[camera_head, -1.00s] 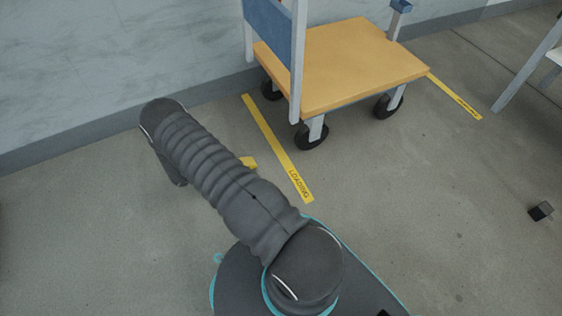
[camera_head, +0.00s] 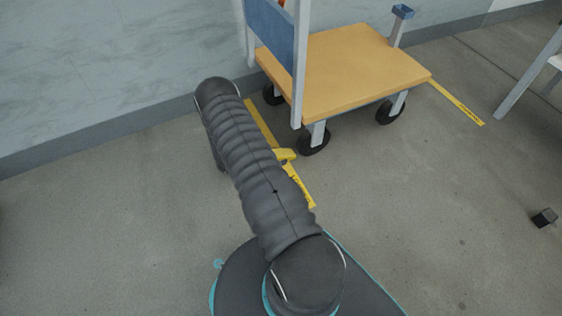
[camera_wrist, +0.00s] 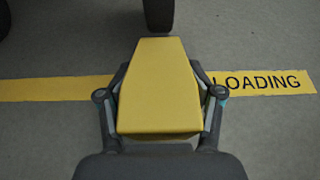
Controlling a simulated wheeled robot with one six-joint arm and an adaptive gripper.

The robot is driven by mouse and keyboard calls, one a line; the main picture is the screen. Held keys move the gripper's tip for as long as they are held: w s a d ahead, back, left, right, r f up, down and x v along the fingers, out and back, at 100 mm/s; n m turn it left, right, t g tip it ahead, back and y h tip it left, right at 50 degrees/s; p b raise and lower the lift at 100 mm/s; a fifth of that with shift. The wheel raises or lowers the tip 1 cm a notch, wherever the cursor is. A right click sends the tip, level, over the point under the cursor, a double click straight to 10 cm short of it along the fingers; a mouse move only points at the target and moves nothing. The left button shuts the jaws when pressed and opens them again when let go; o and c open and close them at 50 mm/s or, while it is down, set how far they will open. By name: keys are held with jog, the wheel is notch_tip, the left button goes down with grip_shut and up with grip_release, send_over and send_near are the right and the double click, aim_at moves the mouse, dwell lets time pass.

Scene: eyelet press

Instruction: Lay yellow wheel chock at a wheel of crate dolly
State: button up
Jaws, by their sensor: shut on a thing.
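The yellow wheel chock (camera_wrist: 158,88) fills the middle of the wrist view, its narrow end toward a dark wheel (camera_wrist: 159,14) at the top edge. My gripper (camera_wrist: 160,100) is shut on the chock, one finger on each side. A gap of floor shows between chock and wheel. In the head view a bit of the chock (camera_head: 286,154) shows beside my arm, left of the near front wheel (camera_head: 313,140) of the crate dolly (camera_head: 350,70). My arm hides the rest of the chock and my gripper there.
A yellow floor strip marked LOADING (camera_wrist: 262,82) runs under the chock. A second strip (camera_head: 456,102) lies right of the dolly. A small dark block (camera_head: 544,217) lies at the right. A wall (camera_head: 110,60) stands behind; the floor at lower right is largely clear.

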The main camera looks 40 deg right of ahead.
jog(key=shift+s+d, duration=0.1)
jog(key=shift+d, duration=0.2)
jog(key=shift+d+f+b, duration=0.15)
jog(key=shift+f+b, duration=0.05)
jog(key=shift+f, duration=0.65)
jog(key=shift+d+f+b, duration=0.15)
jog(key=shift+f+b, duration=0.05)
jog(key=shift+f, duration=0.65)
jog(key=shift+s+f, duration=0.1)
jog(key=shift+f, duration=0.05)
jog(key=o, duration=1.4)
